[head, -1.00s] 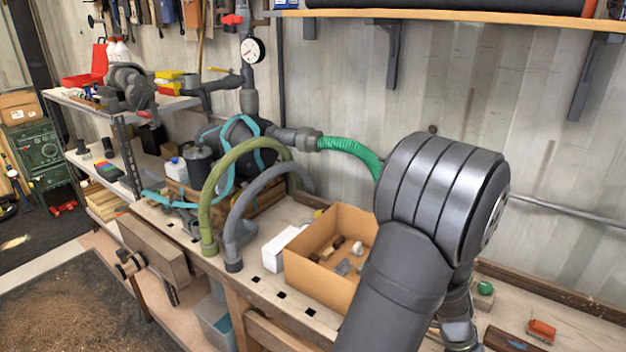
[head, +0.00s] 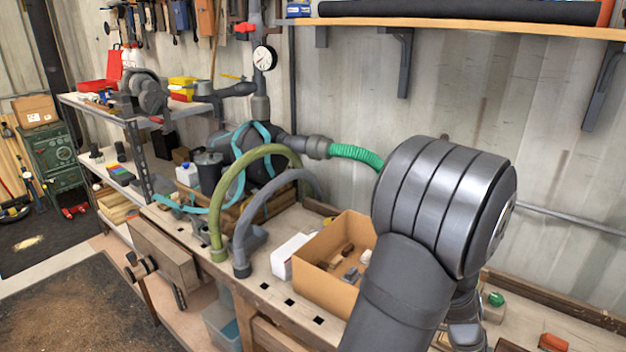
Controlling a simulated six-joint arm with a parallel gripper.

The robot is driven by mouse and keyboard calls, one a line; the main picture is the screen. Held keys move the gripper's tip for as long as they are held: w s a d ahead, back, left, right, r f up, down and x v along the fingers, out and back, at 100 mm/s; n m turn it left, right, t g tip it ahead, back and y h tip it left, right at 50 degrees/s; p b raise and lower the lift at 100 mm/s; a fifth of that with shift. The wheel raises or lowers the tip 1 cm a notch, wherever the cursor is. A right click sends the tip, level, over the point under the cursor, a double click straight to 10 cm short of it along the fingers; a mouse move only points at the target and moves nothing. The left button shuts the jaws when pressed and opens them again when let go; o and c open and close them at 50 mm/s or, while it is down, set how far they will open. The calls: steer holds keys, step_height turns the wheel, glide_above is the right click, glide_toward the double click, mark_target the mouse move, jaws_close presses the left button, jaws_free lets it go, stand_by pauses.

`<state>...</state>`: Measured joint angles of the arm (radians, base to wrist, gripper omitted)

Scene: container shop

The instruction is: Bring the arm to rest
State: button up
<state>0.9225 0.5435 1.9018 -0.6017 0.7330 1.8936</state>
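My arm rises from the bottom of the head view, with its large dark grey joint in front of the wall and the bench's right half. Part of the wrist shows low behind the arm, over the workbench (head: 268,275). My gripper's fingertips cannot be made out, so I cannot tell whether it is open, shut or holding something. The arm hides the right side of an open cardboard box (head: 313,291) on the bench, which has several small brown and grey pieces in it.
A white box (head: 287,256) stands left of the cardboard box. Green and grey hoses (head: 217,205) arch over the bench. An orange-red block (head: 553,342) and a green round item (head: 496,299) lie on the right. A wooden shelf (head: 470,28) hangs above.

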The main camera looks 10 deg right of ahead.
steer(key=v, duration=1)
steer(key=x, duration=1.3)
steer(key=shift+f, duration=0.4)
step_height(320, 180, up, 5)
steer(key=shift+f, duration=0.1)
steer(key=s+r, duration=0.7)
steer(key=s, duration=0.4)
steer(key=w+a+r+n+t, duration=0.1)
steer(key=w+n, duration=0.4)
steer(key=w, duration=0.7)
steer(key=w+a+r+n+t+h, duration=0.1)
steer(key=w+n, duration=0.4)
steer(key=w, duration=0.8)
steer(key=shift+w+r+n+t, duration=0.3)
steer(key=shift+r+t, duration=0.5)
steer(key=shift+t, duration=0.1)
